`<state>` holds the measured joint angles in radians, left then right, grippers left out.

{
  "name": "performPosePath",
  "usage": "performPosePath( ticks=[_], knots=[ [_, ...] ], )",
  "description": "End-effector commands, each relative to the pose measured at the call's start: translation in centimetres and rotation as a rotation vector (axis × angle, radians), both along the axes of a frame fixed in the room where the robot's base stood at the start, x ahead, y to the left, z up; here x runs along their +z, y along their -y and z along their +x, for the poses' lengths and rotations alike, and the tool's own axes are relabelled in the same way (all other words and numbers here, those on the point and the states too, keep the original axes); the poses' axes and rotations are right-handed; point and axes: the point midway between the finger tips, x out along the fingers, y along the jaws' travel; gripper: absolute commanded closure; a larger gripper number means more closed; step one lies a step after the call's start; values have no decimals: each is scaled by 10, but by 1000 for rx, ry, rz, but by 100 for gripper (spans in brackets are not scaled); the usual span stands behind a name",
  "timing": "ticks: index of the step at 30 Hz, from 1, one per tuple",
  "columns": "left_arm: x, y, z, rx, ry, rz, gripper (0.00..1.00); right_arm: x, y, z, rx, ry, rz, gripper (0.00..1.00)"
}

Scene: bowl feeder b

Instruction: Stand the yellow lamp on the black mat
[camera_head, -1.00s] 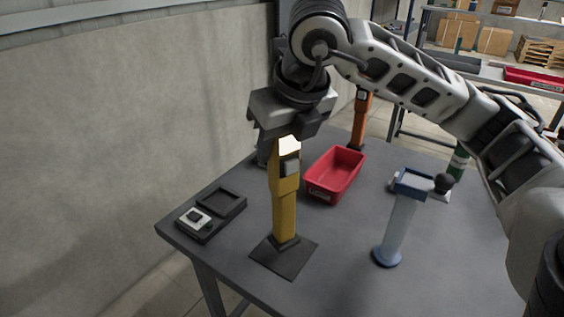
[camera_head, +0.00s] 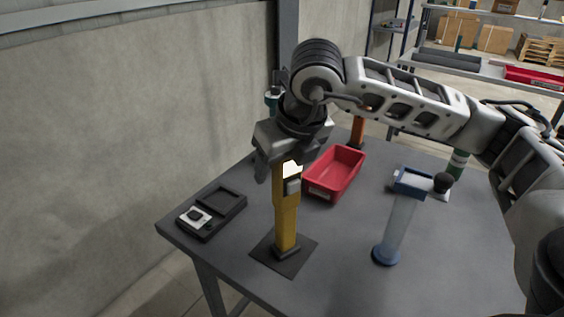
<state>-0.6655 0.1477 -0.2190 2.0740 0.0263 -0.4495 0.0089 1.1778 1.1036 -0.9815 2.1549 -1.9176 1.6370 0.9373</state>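The yellow lamp (camera_head: 286,217) is upright over the black mat (camera_head: 266,254), its lit head at the top and a dark box on its side. Its dark foot is within the mat's outline; I cannot tell whether it touches or hovers just above. My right gripper (camera_head: 276,168) comes down from above and is at the lamp's head, appearing shut on it; one dark finger shows at the left of the head, and the other finger is mostly hidden. My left gripper is not in view.
A red bin (camera_head: 335,174) stands behind the lamp. A blue lamp-like post (camera_head: 395,235) stands to the right, with a black-knobbed item (camera_head: 442,186) behind it. A black tray with a small device (camera_head: 197,217) lies at left. An orange post (camera_head: 357,132) stands behind the bin.

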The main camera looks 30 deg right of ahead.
Motion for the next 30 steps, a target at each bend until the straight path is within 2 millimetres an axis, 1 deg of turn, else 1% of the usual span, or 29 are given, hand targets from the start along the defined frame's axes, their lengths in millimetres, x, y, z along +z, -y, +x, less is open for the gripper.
performPosePath(
  ticks=[6, 9, 11, 14, 21, 24, 27, 30],
  knots=[
    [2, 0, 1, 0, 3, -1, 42, 1, 0, 0, 0, 0, 0, 37],
    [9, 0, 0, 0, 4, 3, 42, 6, 0, 0, 0, 0, 0, 37],
    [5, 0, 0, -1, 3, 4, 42, 11, 0, -2, -1, 3, 1, 37],
    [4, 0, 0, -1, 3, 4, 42, 28, -1, -9, 0, 5, 2, 37],
    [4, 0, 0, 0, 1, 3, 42, 78, -1, -29, 0, 5, 2, 37],
    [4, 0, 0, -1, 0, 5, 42, 94, -1, -36, 2, 5, 1, 37],
    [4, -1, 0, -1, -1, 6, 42, 105, -1, -41, 0, 3, 1, 37],
    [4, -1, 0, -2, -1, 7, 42, 112, -1, -44, -1, 2, 0, 37]
  ],
)
